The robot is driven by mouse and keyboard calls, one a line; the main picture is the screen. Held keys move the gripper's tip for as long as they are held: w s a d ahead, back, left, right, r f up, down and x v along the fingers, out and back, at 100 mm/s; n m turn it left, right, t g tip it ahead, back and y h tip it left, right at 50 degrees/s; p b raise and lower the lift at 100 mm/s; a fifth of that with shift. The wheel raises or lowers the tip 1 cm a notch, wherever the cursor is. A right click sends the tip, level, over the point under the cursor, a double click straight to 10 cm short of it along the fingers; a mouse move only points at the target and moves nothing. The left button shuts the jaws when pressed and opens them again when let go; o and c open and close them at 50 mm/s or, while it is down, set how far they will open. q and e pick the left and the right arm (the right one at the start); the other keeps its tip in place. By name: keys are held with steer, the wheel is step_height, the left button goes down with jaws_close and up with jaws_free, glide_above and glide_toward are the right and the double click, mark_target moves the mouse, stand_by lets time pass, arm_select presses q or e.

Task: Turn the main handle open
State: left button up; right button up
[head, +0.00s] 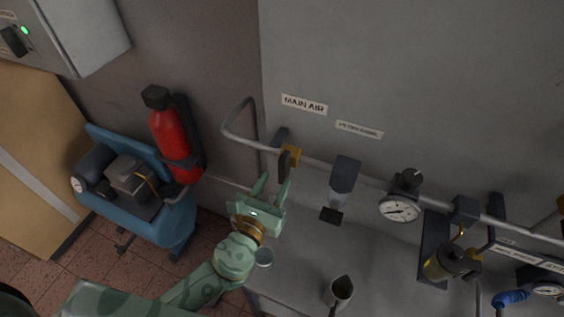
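The main valve has a brass body (292,153) on the grey pipe, below and left of the "MAIN AIR" label (304,104). Its dark handle (284,163) points downward, across the run of the pipe. My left gripper (275,186), pale green, is just below the handle with its two fingers spread and pointing up at it. Nothing shows between the fingers. Whether a fingertip touches the handle I cannot tell. My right gripper is out of view.
Right along the pipe (240,139) are a filter bowl (344,176) and a gauge (400,209). A metal jug (341,290) stands on the grey bench (300,272). A red extinguisher (170,132) and blue compressor (170,222) are at left.

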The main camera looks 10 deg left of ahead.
mark_target(281, 171)
arm_select(q)
steer(key=w, duration=0.2)
steer(key=w+d, duration=0.1)
steer(key=w, duration=0.2)
steer(key=shift+w, duration=0.2)
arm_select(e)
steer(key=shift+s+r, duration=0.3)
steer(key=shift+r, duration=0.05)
arm_select(q)
jaws_close()
